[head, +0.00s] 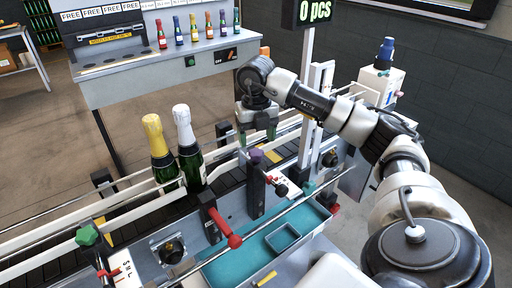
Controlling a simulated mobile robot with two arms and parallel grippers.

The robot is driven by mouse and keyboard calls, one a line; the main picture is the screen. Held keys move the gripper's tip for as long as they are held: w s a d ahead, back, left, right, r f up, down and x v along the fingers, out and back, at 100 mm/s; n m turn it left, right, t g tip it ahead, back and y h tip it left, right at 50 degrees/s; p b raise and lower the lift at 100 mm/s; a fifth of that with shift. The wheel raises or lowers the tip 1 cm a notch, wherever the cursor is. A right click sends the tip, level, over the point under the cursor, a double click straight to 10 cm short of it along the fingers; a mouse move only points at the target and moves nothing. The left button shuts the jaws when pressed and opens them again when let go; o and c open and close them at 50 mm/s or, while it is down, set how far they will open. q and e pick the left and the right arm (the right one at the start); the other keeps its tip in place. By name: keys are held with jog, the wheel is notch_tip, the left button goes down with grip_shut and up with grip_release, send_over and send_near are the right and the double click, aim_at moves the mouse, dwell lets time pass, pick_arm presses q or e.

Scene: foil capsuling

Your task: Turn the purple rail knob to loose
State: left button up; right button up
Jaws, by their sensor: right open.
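The purple rail knob (256,154) sits on top of a dark upright post beside the conveyor, near the middle of the head view. A small white plate with red and black parts (281,188) is just right of the post. My right gripper (257,136) points down just above and behind the knob in the picture. Its two fingers are apart with nothing between them. Whether a finger touches the knob is unclear. My left gripper is out of view.
Two foil-topped bottles (188,150) stand on the conveyor (232,180) to the left. A red-handled lever (224,229), a green knob (88,236) and a teal knob (310,187) stick up nearby. A teal tray (235,268) lies in front. A sign post stands behind the rail.

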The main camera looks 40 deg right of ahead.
aim_at(256, 152)
jog(key=shift+f+p, duration=0.3)
jog(key=shift+f, duration=1.95)
jog(key=shift+c, duration=0.3)
jog(key=c, duration=0.9)
jog(key=shift+o, duration=0.2)
